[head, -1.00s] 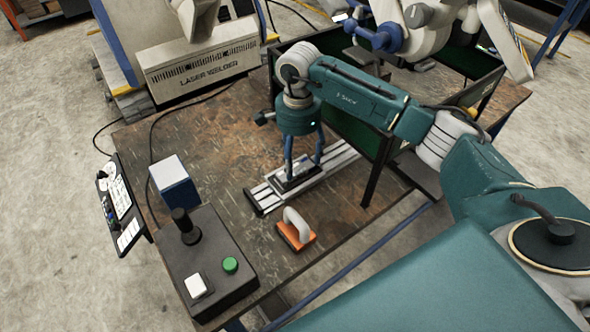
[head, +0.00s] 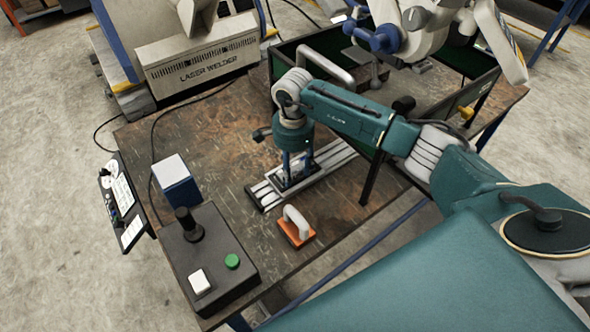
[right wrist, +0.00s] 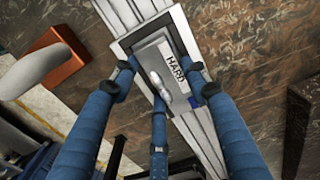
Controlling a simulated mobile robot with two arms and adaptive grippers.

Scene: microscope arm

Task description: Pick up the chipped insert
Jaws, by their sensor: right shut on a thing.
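A grey plate-like insert (right wrist: 155,63) with a white label reading HARD and a small light knob sits in a dark square frame (right wrist: 122,46) in the right wrist view. I see no clear chip on it. My right gripper (right wrist: 165,90) has its blue fingers shut on this insert, on both sides and at its near edge. In the head view my right gripper (head: 297,172) points down at the insert over the slotted metal rail (head: 333,158). The fingers hide most of the insert there. My left gripper is not in view.
An orange block with a pale handle (head: 297,228) stands just in front of the rail. A control box (head: 208,262) with a joystick and buttons and a blue-white box (head: 175,182) stand to the left. Dark green panels (head: 335,48) rise behind. The brown table (head: 215,135) is clear at back left.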

